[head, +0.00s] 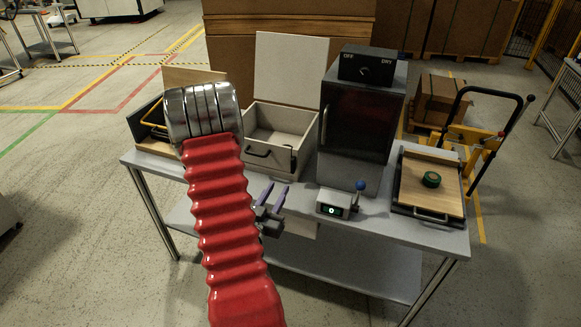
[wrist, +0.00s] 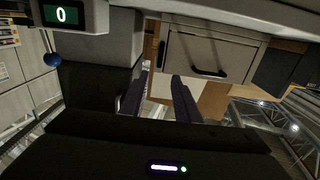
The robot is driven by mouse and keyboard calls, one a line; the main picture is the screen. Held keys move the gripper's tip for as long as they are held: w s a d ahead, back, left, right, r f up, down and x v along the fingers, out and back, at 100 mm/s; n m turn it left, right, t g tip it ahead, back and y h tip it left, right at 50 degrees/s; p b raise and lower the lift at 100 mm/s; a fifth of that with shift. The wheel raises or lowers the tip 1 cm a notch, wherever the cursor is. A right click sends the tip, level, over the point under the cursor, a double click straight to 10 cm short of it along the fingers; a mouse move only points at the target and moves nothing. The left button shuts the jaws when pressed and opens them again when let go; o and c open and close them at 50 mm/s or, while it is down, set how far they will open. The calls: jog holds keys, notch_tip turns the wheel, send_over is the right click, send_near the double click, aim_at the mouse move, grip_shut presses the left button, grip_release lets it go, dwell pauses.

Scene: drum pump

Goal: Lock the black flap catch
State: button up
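My gripper (head: 274,192) is in front of the table's front edge, its two purple fingers apart with nothing between them. The fingers also show apart in the wrist view (wrist: 163,82). I cannot make out for sure which part is the black flap catch. A grey box (head: 286,160) with a raised pale lid (head: 290,68) has a black handle (head: 258,154) on its front, also seen in the wrist view (wrist: 208,72). A dark flat panel (head: 145,128) stands at the table's left end, partly hidden by my arm.
A dark-fronted cabinet (head: 355,128) with an OFF/DRY knob stands mid-table. Before it is a display unit (head: 333,204) with a blue-knobbed lever (head: 360,186). The grey table (head: 400,228) has a clear front strip.

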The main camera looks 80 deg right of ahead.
aim_at(292, 164)
jog(key=d, duration=0.4)
jog(key=s+d, duration=0.1)
jog(key=d, duration=0.8)
jog(key=shift+s, duration=0.15)
jog(key=shift+c, duration=0.4)
grip_shut()
jog(key=shift+a, duration=0.1)
